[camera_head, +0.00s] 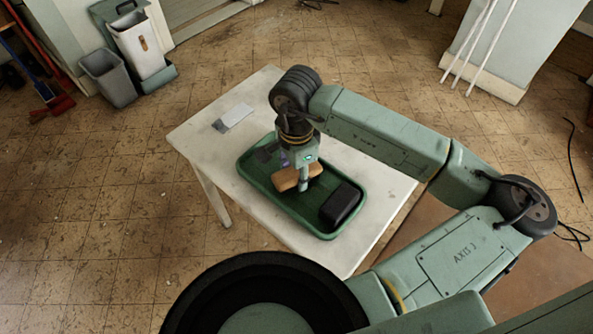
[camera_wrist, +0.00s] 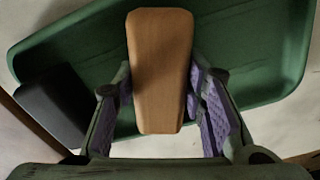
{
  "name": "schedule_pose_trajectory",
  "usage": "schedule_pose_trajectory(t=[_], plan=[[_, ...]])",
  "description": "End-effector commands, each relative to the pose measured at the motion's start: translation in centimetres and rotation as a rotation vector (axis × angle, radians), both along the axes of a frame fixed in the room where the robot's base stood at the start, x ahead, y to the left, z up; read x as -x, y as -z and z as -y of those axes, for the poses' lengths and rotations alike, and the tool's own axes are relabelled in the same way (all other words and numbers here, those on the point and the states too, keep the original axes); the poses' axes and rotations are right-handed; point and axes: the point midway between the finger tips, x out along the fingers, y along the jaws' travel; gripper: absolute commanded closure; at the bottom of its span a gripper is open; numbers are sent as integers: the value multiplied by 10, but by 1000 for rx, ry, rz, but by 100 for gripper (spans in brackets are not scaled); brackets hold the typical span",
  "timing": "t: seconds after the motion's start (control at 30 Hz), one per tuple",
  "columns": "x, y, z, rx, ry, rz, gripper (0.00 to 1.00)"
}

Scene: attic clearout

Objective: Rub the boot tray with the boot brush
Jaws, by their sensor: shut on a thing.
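The boot tray (camera_head: 256,182) is a green, low-rimmed tray on a white table; it also fills much of the wrist view (camera_wrist: 255,60). My gripper (camera_head: 301,178) is over the middle of the tray, pointing down. It is shut on the boot brush (camera_head: 286,180), whose tan wooden back shows between the purple finger pads in the wrist view (camera_wrist: 160,65). The brush's bristles are hidden, so I cannot tell whether they touch the tray floor. A dark patch shows on the tray floor near its far left end, partly hidden by my wrist.
A black block-like object (camera_head: 341,204) lies in the tray's near right end, close to the brush. A grey-white flat item (camera_head: 233,117) lies on the table (camera_head: 200,138) beyond the tray. Bins (camera_head: 108,78) stand on the floor at upper left.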

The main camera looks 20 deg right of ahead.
Motion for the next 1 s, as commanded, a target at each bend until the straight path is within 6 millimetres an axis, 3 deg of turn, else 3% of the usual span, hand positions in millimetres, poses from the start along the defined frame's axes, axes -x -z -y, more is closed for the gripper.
schedule_pose_trajectory(t=[1.0], plan=[[0, 8, 0, 0, 0, 1, 89]])
